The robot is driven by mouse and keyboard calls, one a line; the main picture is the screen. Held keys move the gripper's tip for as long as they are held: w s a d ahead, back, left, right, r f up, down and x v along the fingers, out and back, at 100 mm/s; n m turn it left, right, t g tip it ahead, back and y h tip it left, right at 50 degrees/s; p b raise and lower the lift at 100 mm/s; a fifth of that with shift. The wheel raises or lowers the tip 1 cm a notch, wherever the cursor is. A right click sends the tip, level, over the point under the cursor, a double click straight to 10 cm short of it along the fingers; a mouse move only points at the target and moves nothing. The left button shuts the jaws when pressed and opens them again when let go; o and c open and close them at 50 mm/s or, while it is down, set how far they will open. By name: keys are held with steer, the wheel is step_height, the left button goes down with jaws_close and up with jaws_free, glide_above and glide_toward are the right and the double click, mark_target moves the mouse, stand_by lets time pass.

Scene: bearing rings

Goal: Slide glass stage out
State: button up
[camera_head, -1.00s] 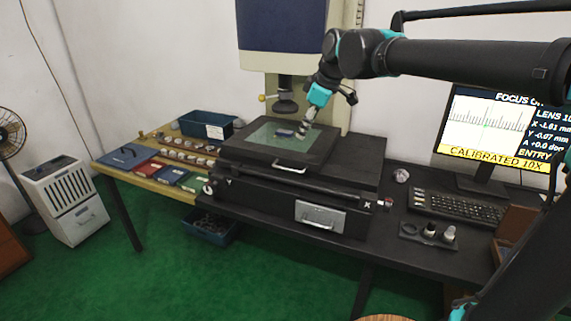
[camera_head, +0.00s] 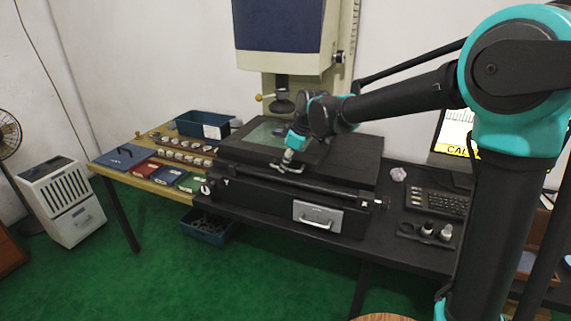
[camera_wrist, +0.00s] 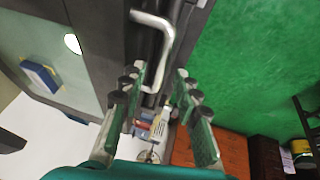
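The glass stage (camera_head: 258,134) is a greenish pane in a dark frame on top of the black measuring machine. Its left part shows in the head view, and my arm hides the right part. In the wrist view the pane (camera_wrist: 25,42) is at the left, with a small blue block (camera_wrist: 40,77) on it. A silver bar handle (camera_wrist: 166,32) is on the stage's front edge, and it also shows in the head view (camera_head: 290,169). My gripper (camera_wrist: 160,82) is open, its fingers either side of the handle's near end. I cannot tell whether they touch it.
A lower drawer front with a handle (camera_head: 318,216) is below the stage. The optical head (camera_head: 283,103) hangs above it. A keyboard (camera_head: 436,202) and a small tray of parts (camera_head: 427,232) lie to the right. A blue bin (camera_head: 204,125) stands at the left.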

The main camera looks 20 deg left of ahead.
steer(key=shift+w+a+f, duration=0.1)
steer(key=shift+a+f, duration=0.1)
steer(key=shift+f, duration=0.25)
jaws_close()
